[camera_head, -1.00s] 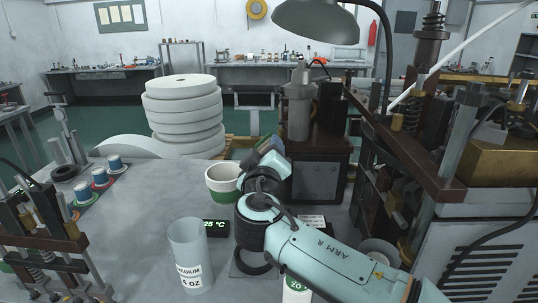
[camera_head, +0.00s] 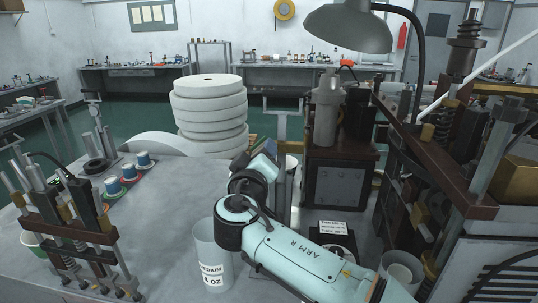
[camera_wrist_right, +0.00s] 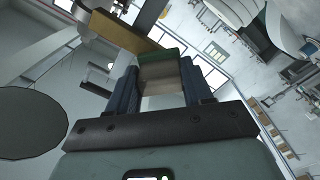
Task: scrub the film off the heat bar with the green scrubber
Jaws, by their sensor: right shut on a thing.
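My right gripper (camera_head: 262,150) is raised over the table in the head view, its tips partly hidden by my wrist. In the right wrist view its two blue fingers (camera_wrist_right: 160,82) are shut on a small block with a green top and beige sides, which looks like the green scrubber (camera_wrist_right: 150,54). A brass-coloured bar (camera_wrist_right: 124,34) lies beyond the fingertips there; I cannot tell whether it is the heat bar or whether the block touches it. I cannot make out any film. My left gripper is not in view.
Spring-post machines stand at left (camera_head: 75,225) and right (camera_head: 440,150). Several small spools (camera_head: 128,170) and a stack of white rolls (camera_head: 210,105) stand behind. The lamp (camera_head: 345,20) hangs overhead.

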